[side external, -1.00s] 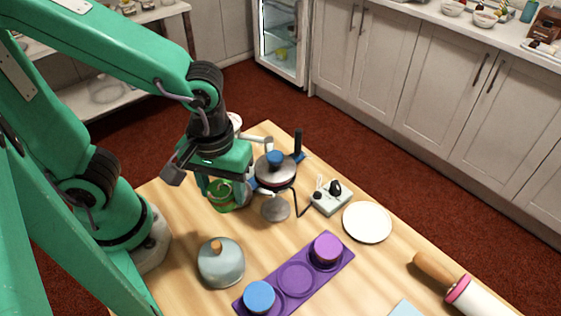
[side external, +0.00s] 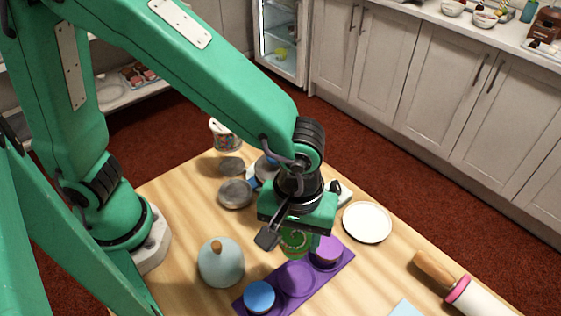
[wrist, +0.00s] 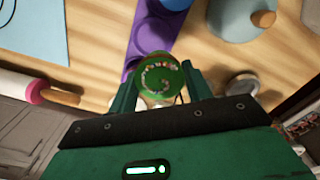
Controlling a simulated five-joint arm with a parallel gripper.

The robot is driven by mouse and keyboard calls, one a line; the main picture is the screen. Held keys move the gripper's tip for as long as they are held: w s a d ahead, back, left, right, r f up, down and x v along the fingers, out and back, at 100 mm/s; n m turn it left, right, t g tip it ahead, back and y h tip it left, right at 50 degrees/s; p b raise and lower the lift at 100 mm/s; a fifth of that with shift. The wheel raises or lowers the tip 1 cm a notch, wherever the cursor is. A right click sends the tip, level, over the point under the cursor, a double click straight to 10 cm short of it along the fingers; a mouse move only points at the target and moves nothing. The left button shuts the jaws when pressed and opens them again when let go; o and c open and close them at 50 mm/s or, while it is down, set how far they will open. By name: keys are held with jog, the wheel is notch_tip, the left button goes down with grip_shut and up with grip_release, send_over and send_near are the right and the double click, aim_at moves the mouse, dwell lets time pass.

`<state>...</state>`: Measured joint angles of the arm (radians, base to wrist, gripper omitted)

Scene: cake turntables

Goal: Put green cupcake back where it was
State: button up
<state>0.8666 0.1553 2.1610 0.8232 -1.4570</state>
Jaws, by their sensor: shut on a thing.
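The green cupcake (side external: 294,243) is held between the fingers of my gripper (side external: 294,236), above the far side of the purple tray (side external: 272,284). In the wrist view its round green top (wrist: 162,78) shows between the fingers (wrist: 160,90). The tray has an empty middle round (side external: 296,279), a blue cupcake (side external: 259,296) at its near left end and a purple cupcake (side external: 327,250) at its far right end. My gripper partly hides the purple cupcake. In the wrist view the blue cupcake (wrist: 152,34) is beyond the green one.
A grey dome with a wooden knob (side external: 221,265) stands left of the tray. Silver discs (side external: 235,194) and a white cup (side external: 225,135) are behind, the turntable hub partly hidden. A white plate (side external: 367,222) and rolling pin (side external: 460,289) lie right.

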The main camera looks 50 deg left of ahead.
aim_at(301, 241)
jog(key=shift+w+d+f, duration=0.1)
jog(key=shift+d+f, duration=0.2)
jog(key=shift+d, duration=0.35)
jog(key=shift+f, duration=0.15)
jog(key=shift+f, duration=3.85)
jog(key=shift+f, duration=0.15)
jog(key=o, duration=1.1)
jog(key=shift+c, duration=0.2)
notch_tip(301, 241, up, 12)
jog(key=shift+r, duration=0.2)
